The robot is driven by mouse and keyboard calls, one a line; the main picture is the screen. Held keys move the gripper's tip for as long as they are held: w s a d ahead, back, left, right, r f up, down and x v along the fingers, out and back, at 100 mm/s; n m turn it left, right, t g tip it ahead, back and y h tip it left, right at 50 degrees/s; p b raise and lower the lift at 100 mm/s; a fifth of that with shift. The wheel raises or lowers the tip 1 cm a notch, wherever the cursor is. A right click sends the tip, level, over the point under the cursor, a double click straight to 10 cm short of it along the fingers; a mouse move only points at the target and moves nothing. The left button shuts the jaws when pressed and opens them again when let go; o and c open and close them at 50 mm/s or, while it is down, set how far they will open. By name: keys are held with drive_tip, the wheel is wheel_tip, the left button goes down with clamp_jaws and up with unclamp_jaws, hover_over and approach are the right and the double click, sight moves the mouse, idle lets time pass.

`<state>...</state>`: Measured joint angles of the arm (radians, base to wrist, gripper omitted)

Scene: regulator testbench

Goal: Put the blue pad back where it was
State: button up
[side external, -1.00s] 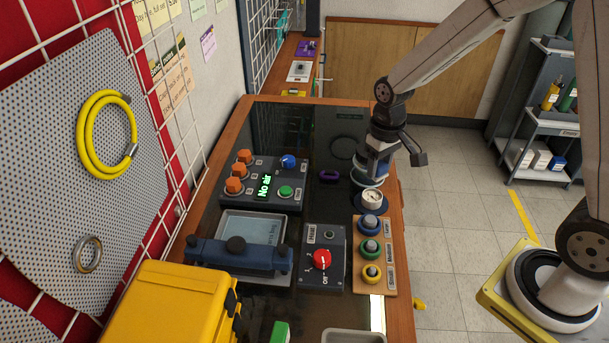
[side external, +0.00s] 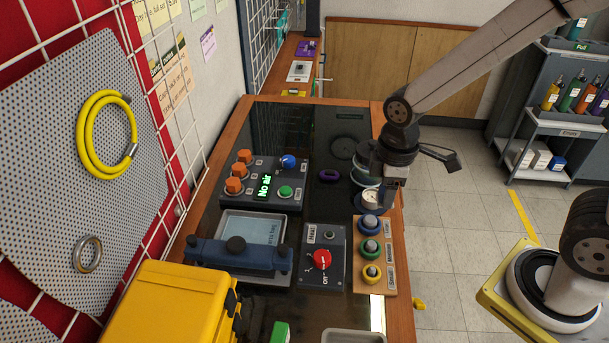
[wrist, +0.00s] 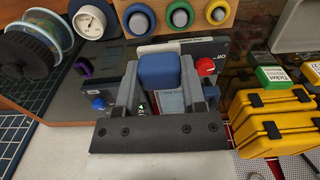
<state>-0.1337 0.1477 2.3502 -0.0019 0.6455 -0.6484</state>
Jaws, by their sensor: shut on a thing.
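The blue pad (wrist: 160,72) is a small rounded block in the wrist view. It sits between the two fingertips of my gripper (wrist: 160,88), which is shut on it. In the side view my gripper (side external: 390,190) points down over the right edge of the bench, beside the gauge (side external: 370,199); the pad cannot be made out there. The wooden strip (side external: 389,284) carries a blue-ringed knob (side external: 369,222), a green-ringed one (side external: 370,247) and a yellow-ringed one (side external: 371,272). Which spot the pad came from cannot be told.
A control box (side external: 262,190) reads "No air". A red-knob box (side external: 322,268), a blue clamp bar (side external: 240,257) over a screen, and a yellow case (side external: 165,305) stand nearer. A purple ring (side external: 329,175) lies on the dark bench top. The far bench middle is mostly clear.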

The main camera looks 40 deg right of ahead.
drive_tip(key=w+f, duration=0.4)
drive_tip(key=w, duration=0.5)
hover_over(328, 209)
drive_tip(key=s, duration=0.1)
wheel_tip(328, 209, down, 5)
drive_tip(key=shift+s+r, duration=0.1)
drive_tip(key=shift+r, duration=0.1)
drive_tip(key=shift+w+f, duration=0.35)
drive_tip(key=shift+f, duration=0.05)
drive_tip(key=shift+w+f, duration=0.3)
drive_tip(key=shift+f, duration=1.5)
drive_tip(key=shift+f, duration=0.15)
